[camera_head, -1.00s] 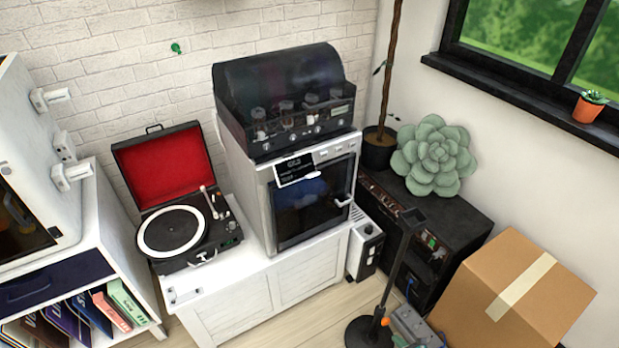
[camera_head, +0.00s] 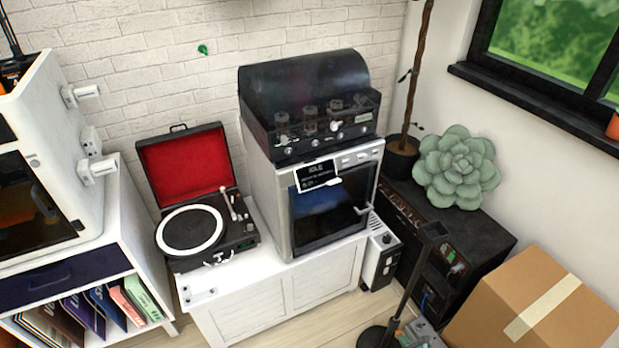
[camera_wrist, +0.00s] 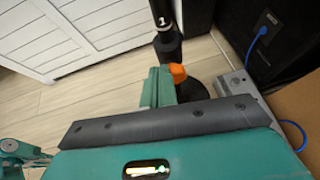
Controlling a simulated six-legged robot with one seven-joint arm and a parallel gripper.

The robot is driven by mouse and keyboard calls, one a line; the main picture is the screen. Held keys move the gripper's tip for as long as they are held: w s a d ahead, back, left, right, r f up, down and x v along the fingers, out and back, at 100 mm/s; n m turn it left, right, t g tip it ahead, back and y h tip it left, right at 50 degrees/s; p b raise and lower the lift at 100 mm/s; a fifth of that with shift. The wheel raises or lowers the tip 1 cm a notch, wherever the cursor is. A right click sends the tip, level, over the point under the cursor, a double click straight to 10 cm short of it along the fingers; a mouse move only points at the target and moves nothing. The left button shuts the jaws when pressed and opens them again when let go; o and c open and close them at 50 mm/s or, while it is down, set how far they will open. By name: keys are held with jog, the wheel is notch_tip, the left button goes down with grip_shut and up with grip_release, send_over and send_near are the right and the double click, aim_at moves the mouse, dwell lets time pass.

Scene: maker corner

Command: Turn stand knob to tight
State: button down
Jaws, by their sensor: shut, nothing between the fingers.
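The black stand (camera_head: 408,283) rises at the lower right of the head view, on a round base (camera_head: 372,338). My teal gripper (camera_wrist: 158,87) is shut and empty. Its fingertips appear just left of the knob and overlap the pole in the picture; I cannot tell whether they touch. My gripper does not show in the head view.
A cardboard box (camera_head: 540,308) and a black cabinet (camera_head: 468,240) stand right of the stand. A grey box (camera_wrist: 236,84) with a blue cable lies beside the base. The white cabinet (camera_head: 285,292) is to the left. Bare wooden floor (camera_wrist: 110,90) lies between.

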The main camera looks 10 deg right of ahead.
jog(key=shift+w, duration=0.35)
jog(key=shift+f, duration=0.15)
dwell(0.4)
jog(key=shift+w+d, duration=0.1)
jog(key=shift+d, duration=0.45)
jog(key=shift+w+d, duration=0.15)
jog(key=shift+d, duration=0.5)
dwell(0.5)
jog(key=shift+d, duration=0.1)
